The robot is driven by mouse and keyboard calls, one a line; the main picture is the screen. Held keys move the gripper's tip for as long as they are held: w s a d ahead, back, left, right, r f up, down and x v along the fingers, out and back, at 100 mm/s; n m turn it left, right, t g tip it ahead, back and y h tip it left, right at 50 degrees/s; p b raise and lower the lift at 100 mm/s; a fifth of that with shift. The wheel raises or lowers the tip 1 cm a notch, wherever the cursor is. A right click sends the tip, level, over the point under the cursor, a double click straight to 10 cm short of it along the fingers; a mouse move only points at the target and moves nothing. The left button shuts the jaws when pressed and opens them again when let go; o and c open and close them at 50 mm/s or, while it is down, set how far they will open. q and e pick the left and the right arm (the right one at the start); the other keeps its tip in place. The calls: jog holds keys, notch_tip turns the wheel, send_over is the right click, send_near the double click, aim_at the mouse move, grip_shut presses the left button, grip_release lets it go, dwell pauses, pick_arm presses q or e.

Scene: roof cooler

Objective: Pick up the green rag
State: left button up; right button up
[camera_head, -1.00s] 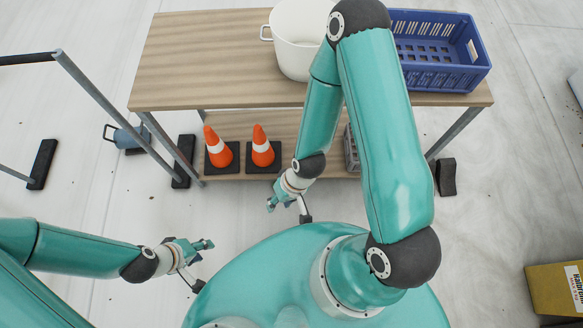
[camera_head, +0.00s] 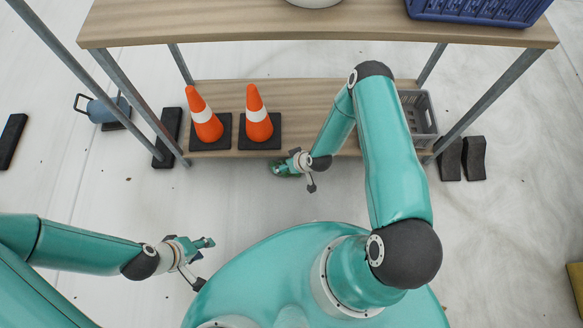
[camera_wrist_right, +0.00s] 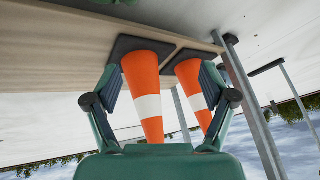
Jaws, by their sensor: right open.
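I cannot make out the green rag for certain in either view. My right gripper (camera_head: 284,170) is in front of the lower shelf's front edge, right of the cones in the head view; a small green patch at its tip cannot be told from its fingers. In the right wrist view my right gripper (camera_wrist_right: 160,74) is open, with its fingers apart and nothing held. Two orange cones show beyond it. My left gripper (camera_head: 203,263) is at the lower left of the head view, its fingers spread and empty, over bare floor.
The lower shelf (camera_head: 295,92) holds the left cone (camera_head: 204,116), the right cone (camera_head: 257,114) and a grey crate (camera_head: 419,116). Above is the wooden tabletop (camera_head: 230,25) with a blue crate (camera_head: 480,10). A blue can (camera_head: 102,108) stands left of the shelf. Floor in front is clear.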

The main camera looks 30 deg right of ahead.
jog(key=w+d+f+n+t+h+b, duration=0.1)
jog(key=d+f+b, duration=0.35)
jog(key=f, duration=0.55)
jog(key=w+d+f+t+h+b, duration=0.1)
jog(key=d+f+b, duration=0.2)
jog(key=f+b, duration=0.55)
jog(key=b+x, duration=0.1)
jog(key=x, duration=0.2)
jog(key=s+b+x, duration=0.1)
jog(key=b+x, duration=0.1)
jog(key=x, duration=0.1)
jog(key=f+b+x, duration=0.1)
jog(key=b+x, duration=0.1)
jog(key=x, duration=0.1)
jog(key=shift+f, duration=0.35)
pick_arm(q)
notch_tip(320, 180, down, 23)
jog(key=b, duration=0.2)
pick_arm(e)
jog(key=shift+w+f, duration=0.4)
jog(key=shift+w, duration=0.25)
pick_arm(q)
jog(key=shift+f, duration=0.2)
pick_arm(e)
jog(key=shift+f, duration=0.1)
pick_arm(q)
jog(key=shift+f+b, duration=1.6)
jog(key=shift+b, duration=0.15)
pick_arm(e)
jog(key=shift+x, duration=1.45)
